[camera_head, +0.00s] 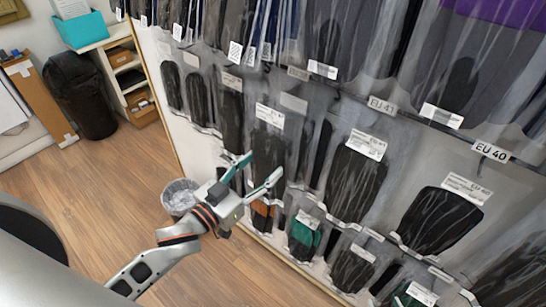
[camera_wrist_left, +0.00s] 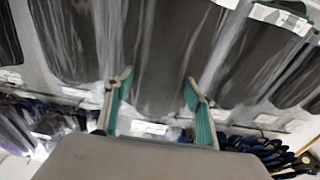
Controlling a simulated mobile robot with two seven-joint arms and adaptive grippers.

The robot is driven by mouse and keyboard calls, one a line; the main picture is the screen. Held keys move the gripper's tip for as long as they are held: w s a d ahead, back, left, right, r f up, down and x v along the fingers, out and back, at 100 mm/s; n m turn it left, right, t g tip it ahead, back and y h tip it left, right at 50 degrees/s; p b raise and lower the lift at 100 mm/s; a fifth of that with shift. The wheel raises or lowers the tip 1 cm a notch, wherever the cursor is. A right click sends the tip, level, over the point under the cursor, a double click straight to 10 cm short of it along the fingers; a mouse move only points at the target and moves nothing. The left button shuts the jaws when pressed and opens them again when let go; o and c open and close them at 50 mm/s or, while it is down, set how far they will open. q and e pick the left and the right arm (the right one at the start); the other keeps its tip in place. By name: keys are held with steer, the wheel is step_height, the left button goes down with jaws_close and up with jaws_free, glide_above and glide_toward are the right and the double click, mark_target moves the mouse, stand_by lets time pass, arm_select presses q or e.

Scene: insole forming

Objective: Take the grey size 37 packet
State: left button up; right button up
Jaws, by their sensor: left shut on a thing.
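My left gripper (camera_head: 264,165) is at the hanging rack, its two green-padded fingers on either side of the lower part of a packet. It also shows in the left wrist view (camera_wrist_left: 158,85). It is shut on a grey packet (camera_wrist_left: 160,50), which fills the space between and above the fingers there. In the head view this appears to be the clear packet with a dark insole and white label (camera_head: 269,140). Its size cannot be read. My right gripper is not in view.
Packets of dark insoles (camera_head: 355,185) hang close by on the right, under rails with an EU 40 tag (camera_head: 491,151). Orange and green packets (camera_head: 304,236) hang below. A waste bin (camera_head: 180,196) stands on the floor. Open wooden floor (camera_head: 110,190) lies left.

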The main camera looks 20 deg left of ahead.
arm_select(q)
steer(key=b+v, duration=0.1)
steer(key=v, duration=0.9)
steer(key=shift+s, duration=0.4)
steer(key=shift+a+r, duration=0.1)
steer(key=shift+a, duration=0.05)
